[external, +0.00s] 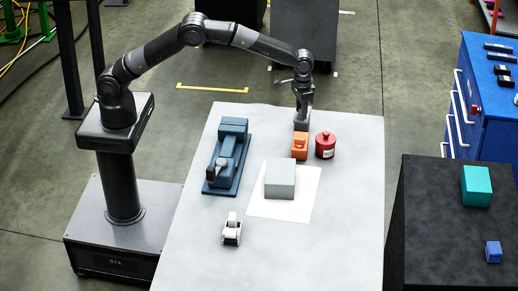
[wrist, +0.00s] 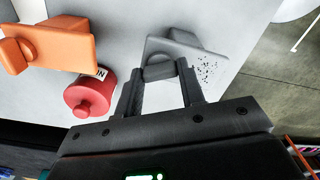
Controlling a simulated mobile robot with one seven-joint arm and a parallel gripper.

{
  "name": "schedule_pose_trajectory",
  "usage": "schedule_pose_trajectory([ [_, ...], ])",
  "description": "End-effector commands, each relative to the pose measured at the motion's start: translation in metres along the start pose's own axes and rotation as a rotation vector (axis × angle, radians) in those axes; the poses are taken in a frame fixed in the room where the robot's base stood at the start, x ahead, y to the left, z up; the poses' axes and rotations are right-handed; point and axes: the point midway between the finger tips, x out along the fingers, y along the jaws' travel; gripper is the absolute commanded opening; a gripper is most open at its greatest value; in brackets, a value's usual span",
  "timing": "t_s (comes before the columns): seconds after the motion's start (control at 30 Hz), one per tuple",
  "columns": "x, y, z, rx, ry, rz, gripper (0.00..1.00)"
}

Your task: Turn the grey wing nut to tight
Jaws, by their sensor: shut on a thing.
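The grey wing nut (wrist: 158,68) is a small rounded grey piece at the near side of a grey block (wrist: 190,58) with dark specks, in the wrist view. My gripper (wrist: 160,80) has one dark finger on each side of the nut and is shut on it. In the external view my gripper (external: 303,97) points down over the grey block (external: 301,125) near the table's far edge. The nut itself is hidden there by the gripper. How tight the nut sits cannot be told.
An orange block with a knob (external: 300,146) and a red lidded canister (external: 325,146) stand close by. A blue fixture (external: 228,158), a pale grey box (external: 280,178) on a white sheet and a small white-and-black item (external: 232,230) are on the table (external: 345,235). Its front right is clear.

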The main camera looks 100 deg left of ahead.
Motion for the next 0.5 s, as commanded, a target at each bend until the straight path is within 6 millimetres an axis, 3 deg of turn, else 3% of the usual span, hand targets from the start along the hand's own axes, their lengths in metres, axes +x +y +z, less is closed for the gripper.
schedule_pose_trajectory([
  [0.5,0.0005,-0.0001,0.0003,0.339,-0.001,0.0,0.13],
])
